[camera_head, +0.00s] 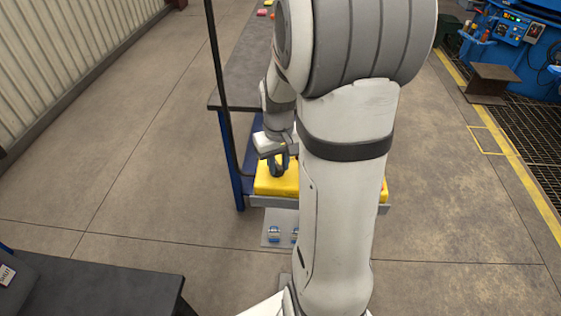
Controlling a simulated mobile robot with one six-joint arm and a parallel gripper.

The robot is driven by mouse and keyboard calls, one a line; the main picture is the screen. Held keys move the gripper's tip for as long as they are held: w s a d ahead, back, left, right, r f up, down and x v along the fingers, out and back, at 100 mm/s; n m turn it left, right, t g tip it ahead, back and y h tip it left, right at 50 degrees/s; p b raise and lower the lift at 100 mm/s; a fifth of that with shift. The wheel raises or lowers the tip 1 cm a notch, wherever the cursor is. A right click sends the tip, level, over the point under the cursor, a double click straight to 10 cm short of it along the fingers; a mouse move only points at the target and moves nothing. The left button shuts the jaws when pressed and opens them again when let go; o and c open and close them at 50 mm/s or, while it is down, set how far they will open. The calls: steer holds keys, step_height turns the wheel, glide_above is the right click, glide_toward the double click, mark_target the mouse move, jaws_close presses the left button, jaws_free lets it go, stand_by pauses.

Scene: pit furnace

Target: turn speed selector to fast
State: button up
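A yellow control box (289,185) sits on a grey ledge at the near end of a dark-topped bench. My gripper (279,168) is at the top of the box, near its left part, with its dark fingers pointing down. I cannot tell whether the fingers touch anything or whether they are open. No speed selector can be made out; my arm covers the middle and most of the right of the box. A bit of red shows at its right edge.
A grey plate (270,243) with small blue-and-white fittings is below the ledge. The dark bench top (236,75) extends behind, with a dark pole beside it. A dark table (100,283) is at lower left. Blue machinery (510,30) is at upper right. Open floor lies left and right.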

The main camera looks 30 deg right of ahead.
jaws_close()
steer(key=shift+m, duration=0.3)
steer(key=m, duration=0.1)
steer(key=m+b, duration=0.1)
steer(key=m, duration=0.3)
steer(key=shift+w+a, duration=0.1)
steer(key=shift+a, duration=0.15)
steer(key=m+b, duration=0.1)
steer(key=m, duration=0.5)
steer(key=shift+w+a, duration=0.15)
steer(key=shift+m, duration=0.3)
steer(key=shift+o, duration=1.3)
jaws_free()
